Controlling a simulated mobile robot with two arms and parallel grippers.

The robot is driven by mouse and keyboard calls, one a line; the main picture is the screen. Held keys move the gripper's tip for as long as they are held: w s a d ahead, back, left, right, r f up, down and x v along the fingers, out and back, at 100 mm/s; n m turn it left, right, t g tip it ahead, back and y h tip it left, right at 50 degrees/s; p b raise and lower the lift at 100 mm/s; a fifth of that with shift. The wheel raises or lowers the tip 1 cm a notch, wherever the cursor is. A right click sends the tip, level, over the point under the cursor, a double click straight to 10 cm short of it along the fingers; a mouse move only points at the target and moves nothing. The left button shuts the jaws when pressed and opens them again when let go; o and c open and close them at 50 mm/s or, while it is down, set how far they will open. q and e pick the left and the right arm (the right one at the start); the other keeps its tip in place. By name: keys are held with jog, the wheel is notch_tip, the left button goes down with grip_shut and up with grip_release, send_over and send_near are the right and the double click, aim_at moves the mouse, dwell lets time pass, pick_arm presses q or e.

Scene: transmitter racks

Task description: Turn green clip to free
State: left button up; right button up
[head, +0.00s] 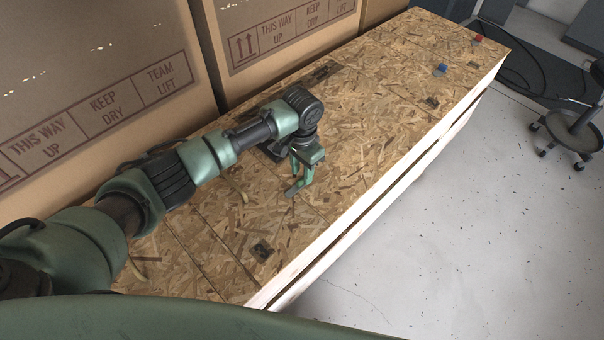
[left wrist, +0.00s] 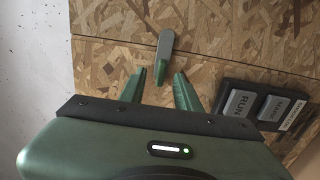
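The green clip (left wrist: 164,52) lies on the wood-chip board in the left wrist view, a narrow lever with a grey face and a green end toward me. It also shows in the head view (head: 293,189), just below the gripper. My left gripper (head: 300,170) points down at the board. In the left wrist view my left gripper (left wrist: 160,78) is open, with the clip's near green end between its two fingertips. A dark panel (left wrist: 268,108) with "RUN" lettering lies right of the fingers. My right gripper is not in view.
The long wood-chip crate (head: 385,125) carries a blue clip (head: 440,70), a red clip (head: 478,38) and several dark plates such as one near the front (head: 262,250). Cardboard boxes (head: 120,60) stand along the left. Bare floor (head: 480,230) lies to the right, with a wheeled stool (head: 572,130).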

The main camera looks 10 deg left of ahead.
aim_at(302, 178)
pick_arm(q)
notch_tip(302, 178, down, 3)
jog(key=shift+w+r, duration=0.1)
jog(key=shift+w, duration=0.05)
grip_shut()
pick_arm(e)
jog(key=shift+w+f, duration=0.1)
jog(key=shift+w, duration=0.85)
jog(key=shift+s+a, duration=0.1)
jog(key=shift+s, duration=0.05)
